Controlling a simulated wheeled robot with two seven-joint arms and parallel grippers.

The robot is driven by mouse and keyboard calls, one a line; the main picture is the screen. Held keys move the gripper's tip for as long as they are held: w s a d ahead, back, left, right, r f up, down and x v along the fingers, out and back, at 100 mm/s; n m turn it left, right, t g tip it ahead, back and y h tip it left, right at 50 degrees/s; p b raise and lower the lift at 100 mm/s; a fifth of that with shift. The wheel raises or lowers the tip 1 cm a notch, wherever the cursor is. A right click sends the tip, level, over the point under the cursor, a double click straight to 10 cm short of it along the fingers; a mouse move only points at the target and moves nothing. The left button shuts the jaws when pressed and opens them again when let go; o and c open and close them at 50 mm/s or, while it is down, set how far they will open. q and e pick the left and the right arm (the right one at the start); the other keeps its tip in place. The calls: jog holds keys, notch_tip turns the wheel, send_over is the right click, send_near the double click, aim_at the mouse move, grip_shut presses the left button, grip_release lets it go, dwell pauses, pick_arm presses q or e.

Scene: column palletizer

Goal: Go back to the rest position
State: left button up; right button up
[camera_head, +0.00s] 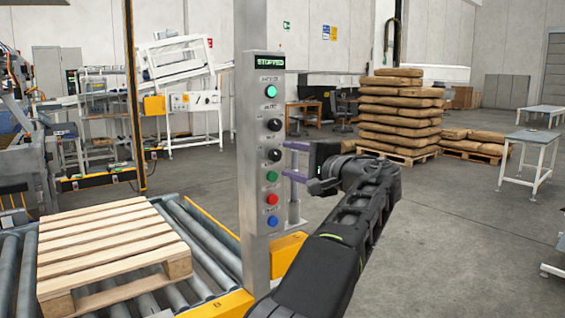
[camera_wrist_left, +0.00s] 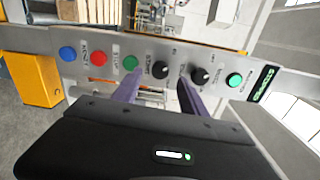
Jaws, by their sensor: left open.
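My left gripper (camera_head: 287,161) is open and empty, its two purple fingers pointing at the grey control post (camera_head: 252,150). In the left wrist view my left gripper (camera_wrist_left: 157,92) has its fingertips near the panel, around the black knobs (camera_wrist_left: 200,76) and the green button (camera_wrist_left: 130,62); I cannot tell whether they touch. The post carries a display (camera_head: 270,62) reading STOPPED, a bright green button (camera_head: 271,91) at the top, two black knobs, and green, red (camera_head: 271,198) and blue (camera_head: 272,221) buttons below. My right gripper is not in view.
A wooden pallet (camera_head: 110,245) lies on the roller conveyor (camera_head: 205,250) at the left. Stacked brown sacks (camera_head: 400,115) stand on a pallet at the back. A small table (camera_head: 532,137) stands at the right.

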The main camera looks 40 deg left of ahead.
pick_arm(q)
jog(key=v, duration=0.2)
jog(key=shift+s+d, duration=0.2)
jog(key=shift+d, duration=0.15)
